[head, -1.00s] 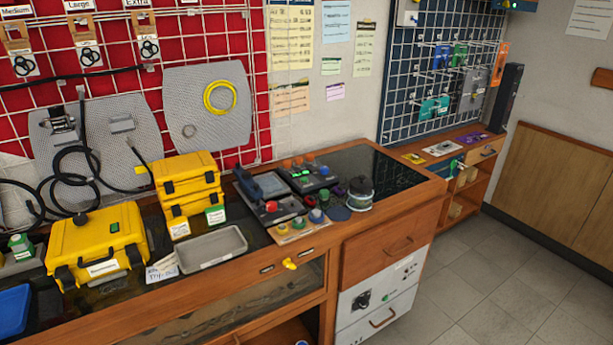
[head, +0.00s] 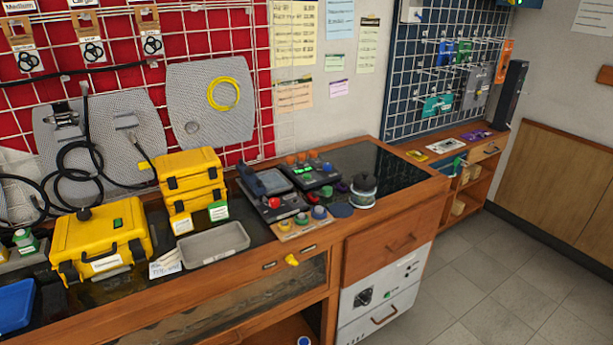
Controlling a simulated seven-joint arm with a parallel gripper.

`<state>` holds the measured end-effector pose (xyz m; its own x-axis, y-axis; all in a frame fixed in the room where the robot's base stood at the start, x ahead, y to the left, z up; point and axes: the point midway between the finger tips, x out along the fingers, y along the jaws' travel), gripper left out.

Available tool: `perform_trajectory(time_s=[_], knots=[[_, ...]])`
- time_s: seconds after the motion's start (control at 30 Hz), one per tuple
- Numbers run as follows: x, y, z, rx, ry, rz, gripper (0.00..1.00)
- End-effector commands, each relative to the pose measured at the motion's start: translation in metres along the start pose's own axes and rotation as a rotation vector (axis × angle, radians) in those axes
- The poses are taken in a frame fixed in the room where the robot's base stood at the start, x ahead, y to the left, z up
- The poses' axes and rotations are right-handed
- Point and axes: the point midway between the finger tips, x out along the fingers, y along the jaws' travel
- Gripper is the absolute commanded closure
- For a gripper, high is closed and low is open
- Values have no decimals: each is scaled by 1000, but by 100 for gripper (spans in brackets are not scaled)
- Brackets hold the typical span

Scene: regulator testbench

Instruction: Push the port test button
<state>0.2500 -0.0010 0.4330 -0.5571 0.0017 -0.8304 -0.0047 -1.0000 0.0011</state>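No label marks the port test button, and I cannot tell which button it is. A dark device (head: 262,183) on the bench has a red button (head: 274,202) at its front. A wooden board (head: 288,232) before it carries several coloured round buttons, a blue one (head: 319,212) among them. A dark console (head: 318,178) behind has orange knobs and a green light. A yellow case (head: 85,245) at the left has a green button-like patch (head: 118,223) on its lid. My gripper is not in view.
A grey tray (head: 215,247), stacked yellow boxes (head: 190,170) and a dark spool-like object (head: 363,190) stand on the bench. A blue bin (head: 14,305) is at the left edge. Black cables hang at the left. The tiled floor (head: 500,270) at right is clear.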

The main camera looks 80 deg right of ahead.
Motion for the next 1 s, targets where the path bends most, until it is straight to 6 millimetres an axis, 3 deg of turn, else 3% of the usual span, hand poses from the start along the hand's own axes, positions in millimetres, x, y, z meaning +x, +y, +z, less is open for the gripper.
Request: perform_trajectory(time_s=[0.5, 1.0], knots=[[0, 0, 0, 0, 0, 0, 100], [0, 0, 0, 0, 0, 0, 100]])
